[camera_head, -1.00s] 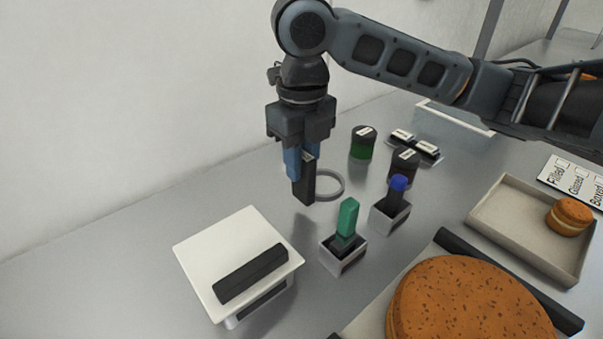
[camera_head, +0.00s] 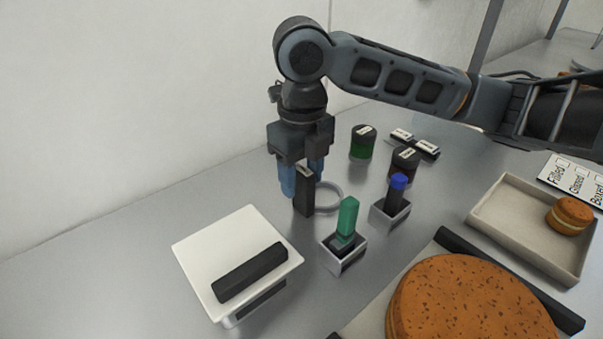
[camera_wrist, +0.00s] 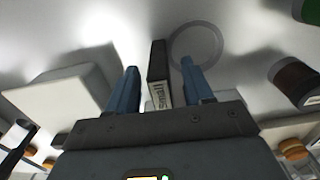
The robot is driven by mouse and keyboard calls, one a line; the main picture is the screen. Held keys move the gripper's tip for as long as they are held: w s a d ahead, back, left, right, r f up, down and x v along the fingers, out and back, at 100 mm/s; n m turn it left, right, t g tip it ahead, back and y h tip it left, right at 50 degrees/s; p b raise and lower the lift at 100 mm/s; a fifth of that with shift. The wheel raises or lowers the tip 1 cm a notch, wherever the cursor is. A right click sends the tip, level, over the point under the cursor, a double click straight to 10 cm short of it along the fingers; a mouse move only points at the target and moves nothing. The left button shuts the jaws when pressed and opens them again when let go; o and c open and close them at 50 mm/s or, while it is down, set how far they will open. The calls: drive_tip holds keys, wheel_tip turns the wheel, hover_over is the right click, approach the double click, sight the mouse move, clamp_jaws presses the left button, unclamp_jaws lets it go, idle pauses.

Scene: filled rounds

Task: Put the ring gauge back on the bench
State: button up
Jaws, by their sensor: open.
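The ring gauge has a pale ring (camera_head: 328,196) and an upright black handle block (camera_head: 305,193) with a small label on top. It appears to rest on the grey bench beside the wall. My gripper (camera_head: 301,180) is open, with its blue fingers on either side of the handle. In the wrist view the black handle (camera_wrist: 158,72), its label reading "small", stands between the spread fingers, apart from both. The ring (camera_wrist: 195,46) lies beyond the right finger. The handle's exact contact with the bench is hard to tell.
A white plate-topped stand (camera_head: 212,262) with a black bar (camera_head: 250,272) is at front left. Holders with a green piece (camera_head: 347,216) and a blue-topped piece (camera_head: 397,190) stand to the right. Dark jars (camera_head: 362,145) are behind. A large brown cake (camera_head: 465,305) and a tray (camera_head: 490,215) are at right.

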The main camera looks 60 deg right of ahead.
drive_tip(key=shift+r, duration=0.1)
wheel_tip(320, 180, up, 12)
drive_tip(key=shift+p, duration=0.35)
idle(0.7)
